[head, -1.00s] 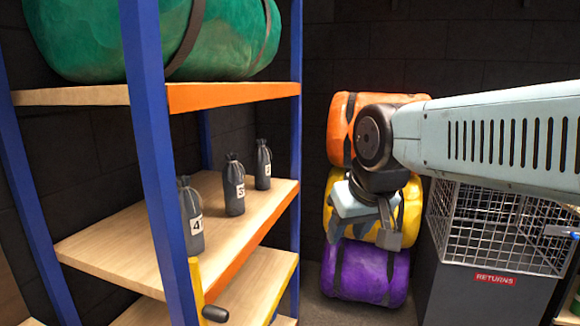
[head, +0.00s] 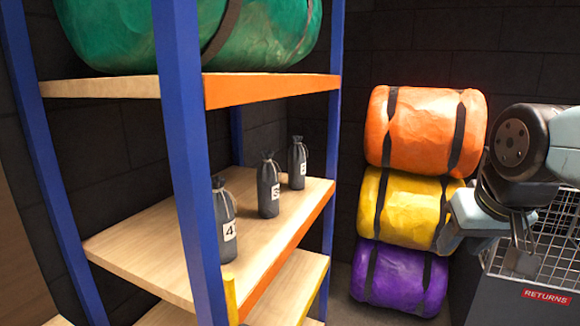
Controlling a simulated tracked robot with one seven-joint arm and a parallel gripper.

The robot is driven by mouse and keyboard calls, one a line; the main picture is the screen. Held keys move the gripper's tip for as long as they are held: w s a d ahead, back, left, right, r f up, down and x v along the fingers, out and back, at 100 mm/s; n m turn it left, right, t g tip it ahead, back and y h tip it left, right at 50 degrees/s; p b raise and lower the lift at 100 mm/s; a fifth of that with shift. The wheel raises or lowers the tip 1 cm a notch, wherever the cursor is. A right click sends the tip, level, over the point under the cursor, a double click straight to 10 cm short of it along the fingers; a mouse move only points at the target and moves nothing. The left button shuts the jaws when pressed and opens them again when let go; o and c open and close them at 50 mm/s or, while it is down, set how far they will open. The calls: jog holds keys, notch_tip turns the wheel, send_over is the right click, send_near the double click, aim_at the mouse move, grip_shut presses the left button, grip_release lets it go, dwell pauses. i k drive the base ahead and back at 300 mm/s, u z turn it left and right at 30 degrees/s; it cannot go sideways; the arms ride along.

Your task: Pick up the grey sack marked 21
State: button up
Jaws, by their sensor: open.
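Three dark grey sacks with tied necks stand upright in a row on the middle shelf board (head: 150,245) in the head view. The nearest grey sack (head: 222,212) has a white label that seems to start with 4. The middle grey sack (head: 268,188) and the farthest grey sack (head: 297,165) have labels partly turned away. I cannot make out 21 on any of them. My gripper (head: 490,245) is open and empty at the right, well apart from the sacks, in front of the stacked rolls and the wire basket.
Blue shelf posts (head: 185,150) and orange board edges frame the sacks. A green roll (head: 130,35) lies on the board above. Orange (head: 425,130), yellow (head: 410,208) and purple (head: 395,278) rolls are stacked behind. A RETURNS bin (head: 500,300) with a wire basket stands at right.

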aim_at(296, 162)
jog(key=z, duration=0.4)
jog(key=i, duration=1)
jog(key=u, duration=0.4)
